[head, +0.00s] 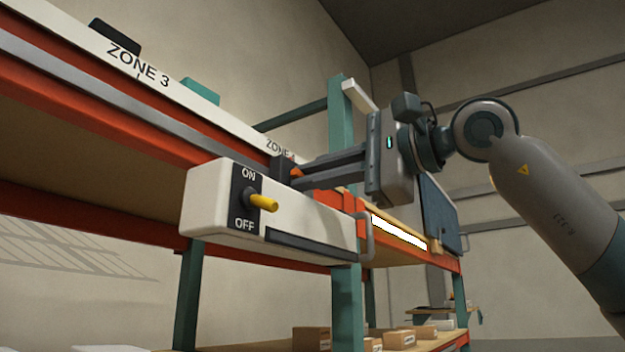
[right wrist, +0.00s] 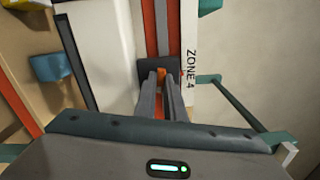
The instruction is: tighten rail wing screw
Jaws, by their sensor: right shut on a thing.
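The orange wing screw (head: 296,173) shows at a dark clamp block (head: 279,165) on the rail, just above the white console box. My right gripper (head: 292,173) reaches in from the right, its two long fingers shut on the wing screw. In the right wrist view the orange screw (right wrist: 161,74) shows between the fingertips, against the dark clamp block (right wrist: 144,68); the fingers hide part of it. The white console (head: 212,200) has a dark ON/OFF plate with a yellow lever (head: 263,203) pointing to the right. My left gripper is in neither view.
The orange and teal rack has a grey rail (head: 110,93) and a white ZONE label strip (head: 165,82). A teal box (head: 200,90) sits above. A grey handle (head: 367,240) sticks out at the console's right end. Cardboard boxes (head: 311,338) are low down. Open room lies right of the rack.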

